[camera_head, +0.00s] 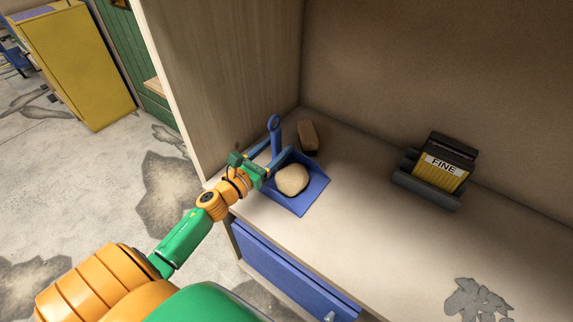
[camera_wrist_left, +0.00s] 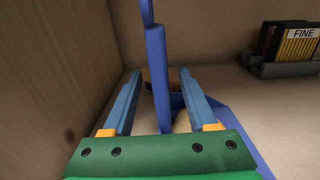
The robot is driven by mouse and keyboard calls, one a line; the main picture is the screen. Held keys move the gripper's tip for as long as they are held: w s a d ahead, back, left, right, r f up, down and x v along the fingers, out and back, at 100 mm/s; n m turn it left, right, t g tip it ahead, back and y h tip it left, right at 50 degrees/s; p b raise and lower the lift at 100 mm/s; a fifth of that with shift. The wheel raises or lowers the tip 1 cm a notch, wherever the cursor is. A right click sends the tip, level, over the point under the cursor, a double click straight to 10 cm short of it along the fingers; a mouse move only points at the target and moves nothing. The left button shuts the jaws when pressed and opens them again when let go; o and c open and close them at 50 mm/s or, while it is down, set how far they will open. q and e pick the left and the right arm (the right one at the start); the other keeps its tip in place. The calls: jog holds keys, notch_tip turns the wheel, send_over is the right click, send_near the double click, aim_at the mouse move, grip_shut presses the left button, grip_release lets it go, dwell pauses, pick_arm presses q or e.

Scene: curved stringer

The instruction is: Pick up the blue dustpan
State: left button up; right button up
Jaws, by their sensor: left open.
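The blue dustpan (camera_head: 312,197) lies on the workbench near the left side panel, its handle (camera_head: 274,128) standing up at the back with a ring at the top. A pale tan lump (camera_head: 291,179) rests in its pan. My left gripper (camera_head: 277,154) is at the dustpan, open. In the left wrist view the upright blue handle (camera_wrist_left: 156,75) stands between the two open fingers (camera_wrist_left: 156,80), with gaps on both sides. The pan (camera_wrist_left: 222,115) shows partly behind the right finger. My right gripper is in neither view.
A brown block (camera_head: 308,136) lies just behind the dustpan. A grey holder (camera_head: 425,190) with "FINE" packs (camera_head: 443,168) stands to the right. A grey flat patch (camera_head: 477,300) is at the front right. The wooden side panel (camera_head: 222,80) rises close at left; the bench middle is clear.

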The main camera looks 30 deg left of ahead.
pick_arm(q)
jog(key=w, duration=0.3)
jog(key=shift+w+d+f, duration=0.2)
jog(key=shift+w+f, duration=0.05)
jog(key=shift+w, duration=0.1)
jog(key=shift+s+r, duration=0.1)
jog(key=shift+s, duration=0.1)
jog(key=c, duration=0.4)
grip_shut()
dwell(0.4)
